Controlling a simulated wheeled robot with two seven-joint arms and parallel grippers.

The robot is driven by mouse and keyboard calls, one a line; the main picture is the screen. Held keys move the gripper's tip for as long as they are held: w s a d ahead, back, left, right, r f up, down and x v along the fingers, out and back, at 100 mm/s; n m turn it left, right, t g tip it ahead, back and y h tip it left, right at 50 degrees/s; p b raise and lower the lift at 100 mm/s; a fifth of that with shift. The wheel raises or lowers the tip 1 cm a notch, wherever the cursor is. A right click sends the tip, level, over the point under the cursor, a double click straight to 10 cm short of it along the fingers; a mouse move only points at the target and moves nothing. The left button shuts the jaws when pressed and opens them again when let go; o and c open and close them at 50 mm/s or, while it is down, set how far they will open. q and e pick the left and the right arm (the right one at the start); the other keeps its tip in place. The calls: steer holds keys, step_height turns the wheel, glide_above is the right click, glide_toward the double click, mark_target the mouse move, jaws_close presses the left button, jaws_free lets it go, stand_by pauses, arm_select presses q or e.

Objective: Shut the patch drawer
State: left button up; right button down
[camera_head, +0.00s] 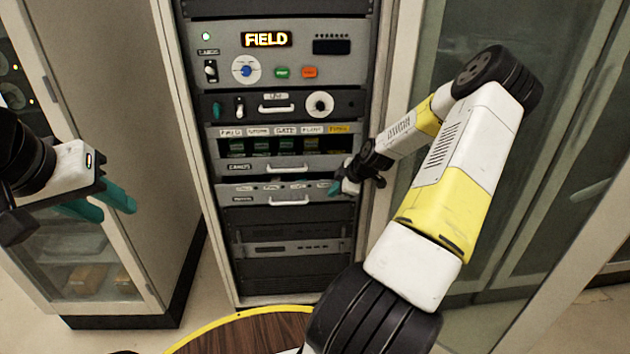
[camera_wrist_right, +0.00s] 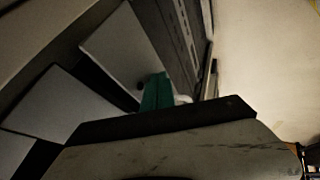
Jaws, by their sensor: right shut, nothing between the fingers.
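A grey drawer front (camera_head: 262,193) with small labels and a bar handle (camera_head: 288,201) sits low in the rack, just under the drawer marked CARDS (camera_head: 262,167). It seems to be the patch drawer, but its lettering is too small to read. It appears to stand out a little from the rack. My right gripper (camera_head: 338,187) is shut and empty at the right end of this drawer front; I cannot tell whether it touches. Its teal fingers (camera_wrist_right: 157,92) lie together in the right wrist view. My left gripper (camera_head: 100,204) is open and empty at the far left, away from the rack.
The rack's upper panel (camera_head: 340,70) has a lit FIELD display, a blue knob and buttons. Below it is a drawer with a handle (camera_head: 276,108). A glass-fronted cabinet (camera_head: 110,245) stands left, glass doors (camera_head: 500,190) right. A round wooden top (camera_head: 235,335) is in front.

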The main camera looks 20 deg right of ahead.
steer(key=w, duration=0.1)
steer(key=w+d, duration=0.1)
steer(key=w, duration=0.1)
steer(key=shift+w, duration=0.1)
steer(key=shift+w+d+r, duration=0.15)
steer(key=shift+w, duration=0.15)
